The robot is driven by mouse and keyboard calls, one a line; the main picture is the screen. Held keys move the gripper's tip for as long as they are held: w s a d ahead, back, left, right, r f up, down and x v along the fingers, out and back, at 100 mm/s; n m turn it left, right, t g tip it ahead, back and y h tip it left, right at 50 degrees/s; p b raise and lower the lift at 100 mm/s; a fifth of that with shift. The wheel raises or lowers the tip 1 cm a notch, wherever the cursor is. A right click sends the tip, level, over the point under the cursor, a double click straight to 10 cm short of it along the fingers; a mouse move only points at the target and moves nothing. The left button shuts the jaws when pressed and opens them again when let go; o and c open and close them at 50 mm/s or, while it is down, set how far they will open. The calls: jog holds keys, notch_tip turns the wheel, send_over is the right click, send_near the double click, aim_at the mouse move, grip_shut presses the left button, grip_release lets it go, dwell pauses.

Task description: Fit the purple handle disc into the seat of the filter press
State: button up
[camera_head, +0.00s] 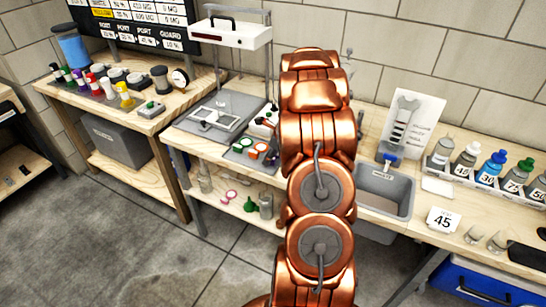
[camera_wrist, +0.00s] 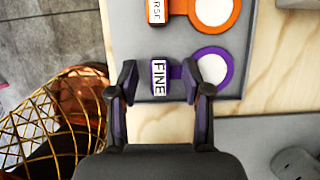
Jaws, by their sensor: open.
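The purple handle disc lies flat on a grey tray in the wrist view. Its handle (camera_wrist: 159,78), labelled FINE, points left, and its white round face with a purple rim (camera_wrist: 213,68) is to the right. My gripper (camera_wrist: 159,84) is open, its fingertips on either side of the handle; I cannot tell whether they touch it. In the head view my copper arm hides the gripper and the purple disc. A stand with a white top (camera_head: 230,34) over a grey base (camera_head: 235,101) may be the filter press; its seat is not clearly visible.
An orange disc (camera_wrist: 213,11) lies just beyond the purple one on the grey tray (camera_wrist: 135,45). A yellow wire mesh (camera_wrist: 48,120) is at the lower left. In the head view, a grey sink (camera_head: 384,192) and several bottles (camera_head: 487,167) are right of my arm.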

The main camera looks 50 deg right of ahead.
jog(key=shift+c, duration=0.2)
grip_shut()
jog(key=shift+r, duration=0.1)
